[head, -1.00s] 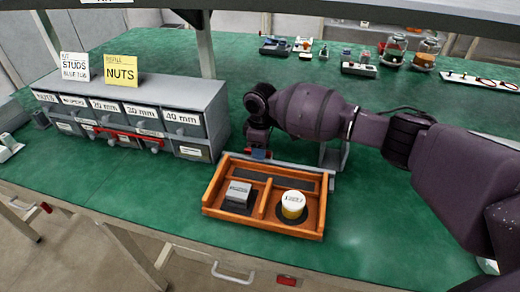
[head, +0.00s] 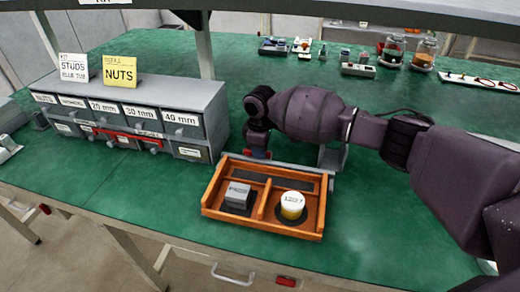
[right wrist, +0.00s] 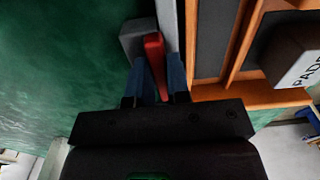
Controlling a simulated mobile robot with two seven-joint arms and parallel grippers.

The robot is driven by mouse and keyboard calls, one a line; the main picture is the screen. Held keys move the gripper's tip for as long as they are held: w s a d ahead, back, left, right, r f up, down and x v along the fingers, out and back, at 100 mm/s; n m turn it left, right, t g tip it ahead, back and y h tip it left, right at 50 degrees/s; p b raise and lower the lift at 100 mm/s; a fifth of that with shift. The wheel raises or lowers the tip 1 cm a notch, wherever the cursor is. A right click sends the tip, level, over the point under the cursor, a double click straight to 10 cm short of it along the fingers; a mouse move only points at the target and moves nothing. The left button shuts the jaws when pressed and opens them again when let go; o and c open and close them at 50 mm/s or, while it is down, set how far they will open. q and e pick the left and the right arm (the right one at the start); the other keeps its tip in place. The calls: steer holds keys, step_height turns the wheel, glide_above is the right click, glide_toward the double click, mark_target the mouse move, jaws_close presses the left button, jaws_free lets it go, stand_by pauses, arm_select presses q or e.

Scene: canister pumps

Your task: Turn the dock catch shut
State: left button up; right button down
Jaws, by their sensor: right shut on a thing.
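The dock catch shows in the right wrist view as a red lever (right wrist: 154,50) by a grey block at the end of a grey rail. My right gripper (right wrist: 158,80) has its blue fingers on either side of the red lever and is shut on it. In the head view my right gripper (head: 258,153) points down at the back left corner of the orange tray (head: 262,231). The catch is mostly hidden there by the fingers. My left gripper is not in view.
The tray holds a grey block (head: 238,194) and a white-topped yellow canister (head: 293,205) in separate compartments. A grey drawer cabinet (head: 150,85) stands to the left. Jars (head: 424,53) and small parts stand at the back. The green table is clear right of the tray.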

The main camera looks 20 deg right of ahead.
steer(key=shift+n, duration=0.3)
steer(key=n, duration=0.2)
steer(key=shift+w+n, duration=0.1)
steer(key=shift+n, duration=0.3)
steer(key=n, duration=0.4)
steer(key=shift+w, duration=0.2)
steer(key=n, duration=0.6)
steer(key=shift+w+f+b, duration=0.1)
steer(key=shift+w+b, duration=0.1)
steer(key=shift+b, duration=0.1)
steer(key=n, duration=0.4)
steer(key=shift+w+a+b, duration=0.1)
steer(key=shift+a+b, duration=0.05)
steer(key=shift+b, duration=0.2)
steer(key=shift+n, duration=0.3)
steer(key=c, duration=1.1)
jaws_free()
